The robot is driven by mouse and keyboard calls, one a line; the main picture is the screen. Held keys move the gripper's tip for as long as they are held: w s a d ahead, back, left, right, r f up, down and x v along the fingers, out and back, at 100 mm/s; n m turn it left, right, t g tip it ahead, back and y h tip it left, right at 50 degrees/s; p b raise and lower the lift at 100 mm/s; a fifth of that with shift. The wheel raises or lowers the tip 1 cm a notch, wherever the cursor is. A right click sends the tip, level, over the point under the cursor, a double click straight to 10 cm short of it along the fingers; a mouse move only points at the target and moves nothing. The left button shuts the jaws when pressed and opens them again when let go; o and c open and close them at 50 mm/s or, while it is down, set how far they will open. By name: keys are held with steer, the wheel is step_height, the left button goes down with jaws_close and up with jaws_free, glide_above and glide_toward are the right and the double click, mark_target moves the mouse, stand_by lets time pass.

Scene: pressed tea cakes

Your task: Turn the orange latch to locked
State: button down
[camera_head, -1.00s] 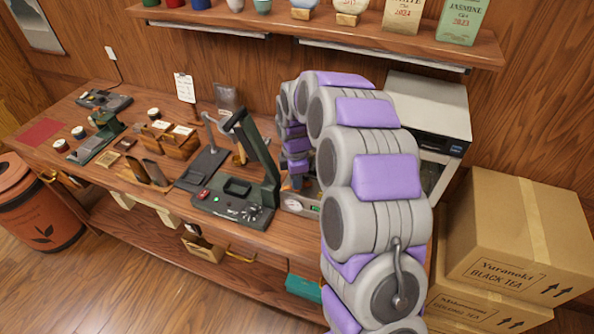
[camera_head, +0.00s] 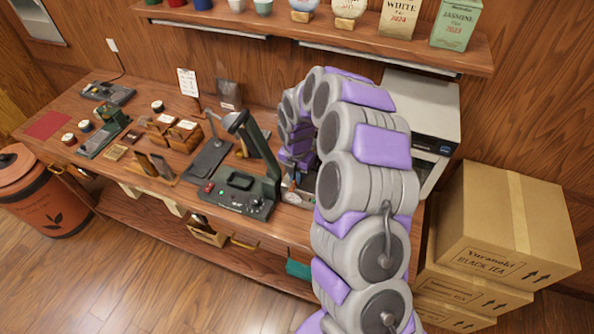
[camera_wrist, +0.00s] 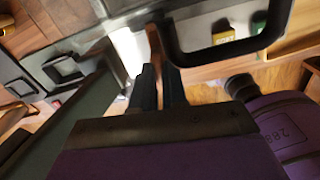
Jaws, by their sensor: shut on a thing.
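In the wrist view, my gripper (camera_wrist: 158,76) is shut on a thin orange-brown piece, which looks like the orange latch (camera_wrist: 154,44). The latch stands up between the dark fingertips and runs away from them beside a black loop-shaped handle (camera_wrist: 176,48). Its far end and the marks for its position cannot be made out. In the head view, my arm curves down to the bench beside the dark green machine (camera_head: 262,207), and it hides the latch and most of my gripper.
The wooden bench (camera_head: 57,103) holds several small tea tools and tins left of the machine. A white appliance (camera_head: 420,100) stands behind my arm. Stacked cardboard boxes (camera_head: 505,225) stand at the right. A shelf (camera_head: 290,35) runs above. An orange bin (camera_head: 45,200) is at the far left.

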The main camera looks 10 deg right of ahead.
steer(key=shift+r+n, duration=0.1)
steer(key=shift+n, duration=0.5)
steer(key=shift+p, duration=0.35)
steer(key=c, duration=1.2)
jaws_free()
steer(key=shift+a, duration=0.2)
steer(key=shift+o, duration=0.2)
step_height(320, 180, up, 17)
steer(key=shift+p, duration=0.3)
